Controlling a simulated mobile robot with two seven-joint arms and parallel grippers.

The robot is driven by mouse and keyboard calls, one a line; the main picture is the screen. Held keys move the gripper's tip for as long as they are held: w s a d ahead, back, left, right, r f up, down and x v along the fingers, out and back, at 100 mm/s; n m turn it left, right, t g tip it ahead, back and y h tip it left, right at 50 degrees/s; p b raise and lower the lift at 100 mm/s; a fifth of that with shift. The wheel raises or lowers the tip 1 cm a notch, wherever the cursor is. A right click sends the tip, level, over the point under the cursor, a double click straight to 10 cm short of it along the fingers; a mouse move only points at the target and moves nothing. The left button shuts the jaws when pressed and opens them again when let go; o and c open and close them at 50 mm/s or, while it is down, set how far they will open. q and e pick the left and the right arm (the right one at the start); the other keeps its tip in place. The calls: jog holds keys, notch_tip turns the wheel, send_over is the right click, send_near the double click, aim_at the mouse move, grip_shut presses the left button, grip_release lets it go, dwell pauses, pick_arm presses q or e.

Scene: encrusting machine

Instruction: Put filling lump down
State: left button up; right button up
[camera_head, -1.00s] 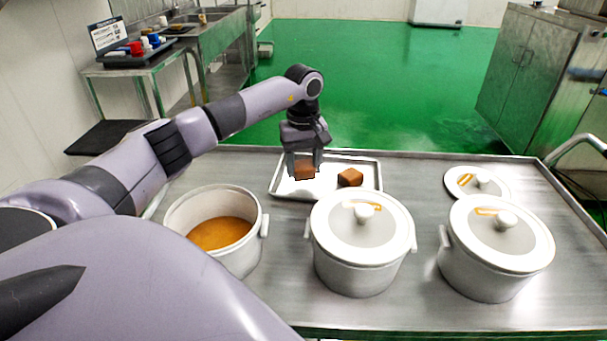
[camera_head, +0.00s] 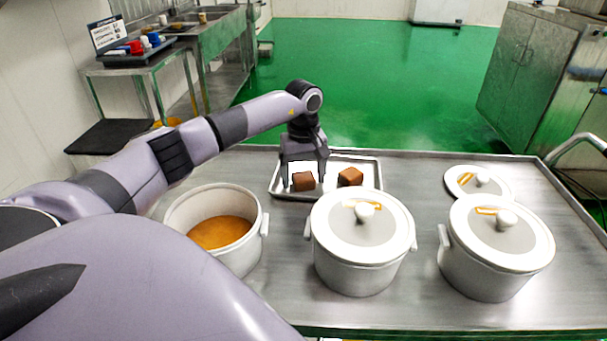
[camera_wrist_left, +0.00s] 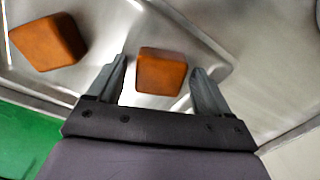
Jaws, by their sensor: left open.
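Two brown filling lumps lie on a shallow metal tray (camera_head: 330,190). The left lump (camera_head: 303,182) sits between the open fingers of my left gripper (camera_head: 304,181). In the left wrist view this lump (camera_wrist_left: 161,72) rests on the tray between the two fingertips, with a gap on each side. The other lump (camera_head: 350,177) lies to its right on the tray; it also shows at the upper left of the wrist view (camera_wrist_left: 48,42). My right gripper is not in view.
An open pot (camera_head: 221,232) with orange contents stands left of the tray, in front. Two lidded pots (camera_head: 364,240) (camera_head: 497,245) stand in the middle and right. A loose lid (camera_head: 478,182) lies at the back right of the steel table.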

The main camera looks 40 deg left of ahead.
aim_at(303, 176)
pick_arm(q)
notch_tip(303, 176, up, 12)
jog(key=shift+b, duration=0.3)
jog(key=shift+s, duration=0.1)
dwell(0.6)
